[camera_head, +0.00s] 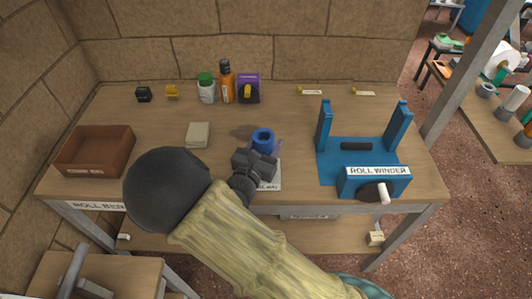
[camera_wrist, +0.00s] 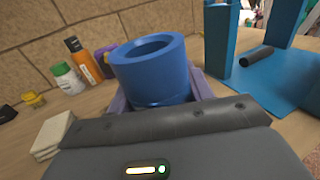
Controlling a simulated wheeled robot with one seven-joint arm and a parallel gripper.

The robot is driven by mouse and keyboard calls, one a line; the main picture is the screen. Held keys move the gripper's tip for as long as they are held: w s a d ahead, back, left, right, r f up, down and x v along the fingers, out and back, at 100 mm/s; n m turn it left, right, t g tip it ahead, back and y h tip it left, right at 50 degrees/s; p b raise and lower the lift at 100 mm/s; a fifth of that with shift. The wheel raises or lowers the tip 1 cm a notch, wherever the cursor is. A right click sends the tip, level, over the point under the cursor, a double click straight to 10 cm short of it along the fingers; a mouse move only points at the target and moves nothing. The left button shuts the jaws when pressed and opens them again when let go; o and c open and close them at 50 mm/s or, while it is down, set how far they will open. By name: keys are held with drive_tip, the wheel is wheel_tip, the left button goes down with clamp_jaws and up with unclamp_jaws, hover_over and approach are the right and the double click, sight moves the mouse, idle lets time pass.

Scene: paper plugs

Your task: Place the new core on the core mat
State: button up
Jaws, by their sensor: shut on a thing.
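The blue core (camera_head: 263,137), a short hollow tube, is upright between the fingers of my gripper (camera_head: 263,147). The wrist view shows the core (camera_wrist: 152,85) up close, with the purplish fingers of my gripper (camera_wrist: 160,98) shut on its two sides. The core mat (camera_head: 268,180) is a pale labelled sheet near the front middle of the bench, partly hidden by my gripper and arm. The core appears at or just beyond the mat's far side in the head view. I cannot tell its exact height or whether it touches anything.
The blue roll winder (camera_head: 358,160) with two uprights, a dark roller and a crank stands right. A brown tray (camera_head: 95,150) is at left, a pale block (camera_head: 198,134) nearer the middle. Bottles (camera_head: 227,82) and a purple box (camera_head: 249,86) line the back.

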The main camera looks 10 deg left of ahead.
sight(266, 152)
drive_tip(key=shift+f, duration=1.8)
drive_tip(key=shift+f+b, duration=0.2)
drive_tip(key=shift+b, duration=0.1)
drive_tip(key=o, duration=1)
drive_tip(key=shift+r, duration=0.1)
drive_tip(key=shift+r, duration=0.15)
drive_tip(key=s, duration=0.4)
drive_tip(key=s+a, duration=0.1)
drive_tip(key=s, duration=0.7)
drive_tip(key=shift+a, duration=0.4)
